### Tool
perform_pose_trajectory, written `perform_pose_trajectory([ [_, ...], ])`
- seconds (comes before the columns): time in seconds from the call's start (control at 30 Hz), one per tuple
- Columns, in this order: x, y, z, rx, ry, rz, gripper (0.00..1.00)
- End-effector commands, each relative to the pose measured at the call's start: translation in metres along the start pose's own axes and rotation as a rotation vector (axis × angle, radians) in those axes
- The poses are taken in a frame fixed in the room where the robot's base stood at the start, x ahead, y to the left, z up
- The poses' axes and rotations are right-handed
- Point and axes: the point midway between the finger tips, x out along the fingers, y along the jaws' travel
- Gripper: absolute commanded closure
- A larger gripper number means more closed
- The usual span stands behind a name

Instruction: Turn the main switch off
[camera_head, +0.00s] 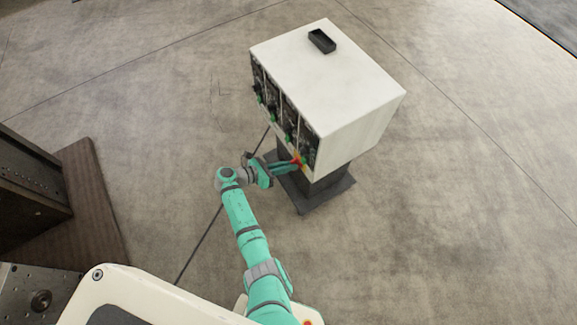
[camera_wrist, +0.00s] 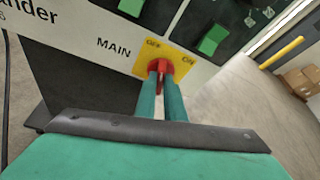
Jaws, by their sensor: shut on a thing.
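The main switch (camera_wrist: 160,66) is a red knob on a yellow plate (camera_wrist: 176,48), with "OFF" at its upper left and "ON" at its right. The word "MAIN" is printed to the left of the plate. My gripper (camera_wrist: 161,82) is shut on the red knob, its two green fingers on either side of it. The fingertips hide part of the knob, so I cannot tell exactly which mark it points to. In the head view, my gripper (camera_head: 296,164) reaches the lower front corner of the white cabinet (camera_head: 335,85).
The cabinet stands on a dark pedestal (camera_head: 325,195) with a black tray (camera_head: 322,40) on top. Green parts (camera_wrist: 212,40) sit on the dark front panels above the switch. A dark block on a wooden base (camera_head: 95,190) is at the left. The floor around the cabinet is mostly clear.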

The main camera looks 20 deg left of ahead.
Motion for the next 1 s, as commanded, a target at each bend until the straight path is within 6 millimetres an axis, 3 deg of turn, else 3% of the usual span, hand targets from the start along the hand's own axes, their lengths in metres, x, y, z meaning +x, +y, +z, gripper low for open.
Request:
perform_pose_trajectory([
  [0.5, -0.0003, 0.0048, 0.0012, -0.342, -0.004, -0.142, 1.00],
  [1.0, 0.0006, 0.0053, 0.0004, -0.424, -0.002, -0.175, 1.00],
])
